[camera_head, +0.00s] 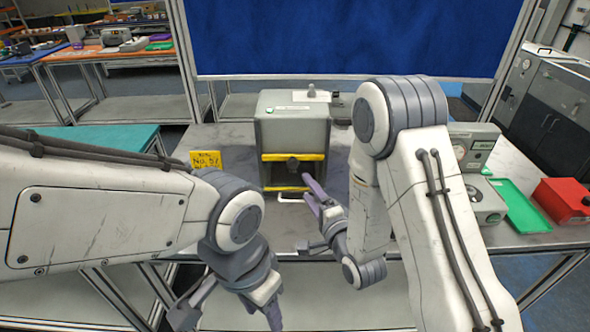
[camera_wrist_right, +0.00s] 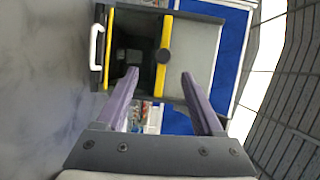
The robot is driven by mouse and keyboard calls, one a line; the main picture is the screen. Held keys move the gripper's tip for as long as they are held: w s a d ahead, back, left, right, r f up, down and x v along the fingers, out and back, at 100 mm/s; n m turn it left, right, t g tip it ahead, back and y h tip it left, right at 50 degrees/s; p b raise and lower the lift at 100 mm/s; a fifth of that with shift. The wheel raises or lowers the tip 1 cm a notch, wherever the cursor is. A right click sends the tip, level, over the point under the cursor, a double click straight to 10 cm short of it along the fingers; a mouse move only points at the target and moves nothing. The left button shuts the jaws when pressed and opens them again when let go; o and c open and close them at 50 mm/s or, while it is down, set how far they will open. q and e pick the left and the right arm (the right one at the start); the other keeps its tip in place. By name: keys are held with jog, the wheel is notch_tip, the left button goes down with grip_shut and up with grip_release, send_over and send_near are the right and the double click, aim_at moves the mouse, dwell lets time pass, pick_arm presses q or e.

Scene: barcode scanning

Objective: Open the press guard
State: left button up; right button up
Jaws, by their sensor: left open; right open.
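The grey press (camera_head: 295,130) stands on the table in the middle of the head view. Its front has an upper yellow bar and a lower yellow bar with a dark space between them. A white handle (camera_head: 293,198) sits below the lower bar; in the right wrist view the handle (camera_wrist_right: 96,47) is at the left. I cannot tell whether a clear guard panel covers the dark space. My right gripper (camera_head: 308,187) is open and empty, pointing at the press front, apart from the handle. My left gripper (camera_head: 228,310) is open, low at the table's front.
A yellow sign (camera_head: 206,160) stands left of the press. Right of my right arm are grey devices (camera_head: 474,150), a green tray (camera_head: 524,205) and a red box (camera_head: 566,200). A blue panel (camera_head: 350,38) rises behind. The table in front of the press is clear.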

aim_at(294, 165)
jog(key=shift+m, duration=0.3)
jog(key=p+x, duration=0.1)
jog(key=x, duration=0.2)
jog(key=p+x, duration=0.1)
jog(key=x, duration=0.2)
jog(key=p+x, duration=0.1)
jog(key=x, duration=0.2)
jog(key=shift+w+d+r+p, duration=0.1)
jog(key=shift+w+r+p, duration=0.2)
jog(key=shift+r+p, duration=0.1)
jog(key=shift+w+f, duration=0.1)
jog(key=shift+w, duration=0.25)
jog(key=shift+c, duration=0.3)
grip_shut()
